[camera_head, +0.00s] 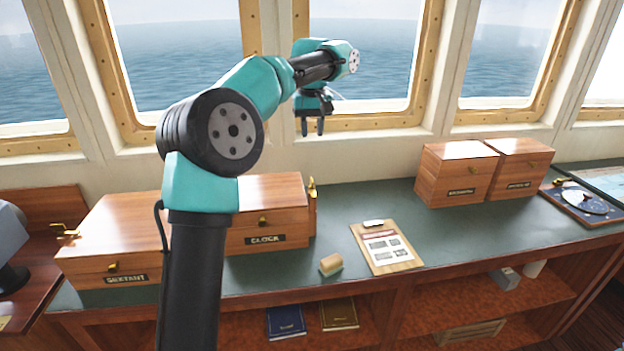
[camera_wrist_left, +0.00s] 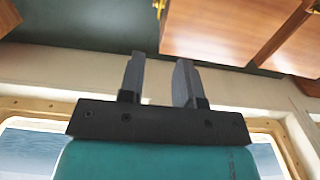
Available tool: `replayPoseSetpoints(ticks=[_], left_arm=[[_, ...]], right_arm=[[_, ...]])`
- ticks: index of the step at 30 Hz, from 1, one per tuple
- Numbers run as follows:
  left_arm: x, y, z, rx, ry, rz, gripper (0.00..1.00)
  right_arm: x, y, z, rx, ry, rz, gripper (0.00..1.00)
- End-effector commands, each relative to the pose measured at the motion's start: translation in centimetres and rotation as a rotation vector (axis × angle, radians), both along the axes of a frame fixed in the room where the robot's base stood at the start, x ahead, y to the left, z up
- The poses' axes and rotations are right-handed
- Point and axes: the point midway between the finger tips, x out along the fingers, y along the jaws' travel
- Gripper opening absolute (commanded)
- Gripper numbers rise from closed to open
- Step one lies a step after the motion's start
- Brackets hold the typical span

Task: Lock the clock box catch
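The wooden clock box (camera_head: 288,193) stands on the green counter, left of centre, with its lid down and a "CLOCK" label on its front. A small brass knob (camera_head: 263,221) sits on its front. A brass catch (camera_head: 312,188) stands up at its right side; I cannot tell its locked state. My left arm hides the box's left part. My left gripper (camera_head: 312,126) is open and empty, in the air near the window, behind and above the counter. In the left wrist view its two fingers (camera_wrist_left: 158,82) are apart, with a wooden box (camera_wrist_left: 215,30) beyond them. My right gripper is not in view.
The sextant box (camera_head: 110,230) stands to the left with a brass catch at its left. A clipboard (camera_head: 385,246) and a small tan block (camera_head: 331,264) lie right of the clock box. Two more wooden boxes (camera_head: 458,150) stand further right. Counter between them is clear.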

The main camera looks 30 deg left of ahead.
Motion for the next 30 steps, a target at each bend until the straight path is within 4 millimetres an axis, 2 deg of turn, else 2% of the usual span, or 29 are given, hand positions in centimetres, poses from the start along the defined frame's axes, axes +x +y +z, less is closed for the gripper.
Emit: replayPoseSetpoints(ticks=[21,27,30], left_arm=[[-0.1,0.0,-12.0,0.000,0.002,0.001,0.32],[0.0,0.0,-14.6,0.001,0.001,0.001,0.32],[0.0,0.0,-15.2,0.000,-0.001,0.000,0.32]], right_arm=[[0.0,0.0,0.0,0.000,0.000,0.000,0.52],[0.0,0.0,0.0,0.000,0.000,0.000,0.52],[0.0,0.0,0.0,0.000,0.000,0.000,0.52]])
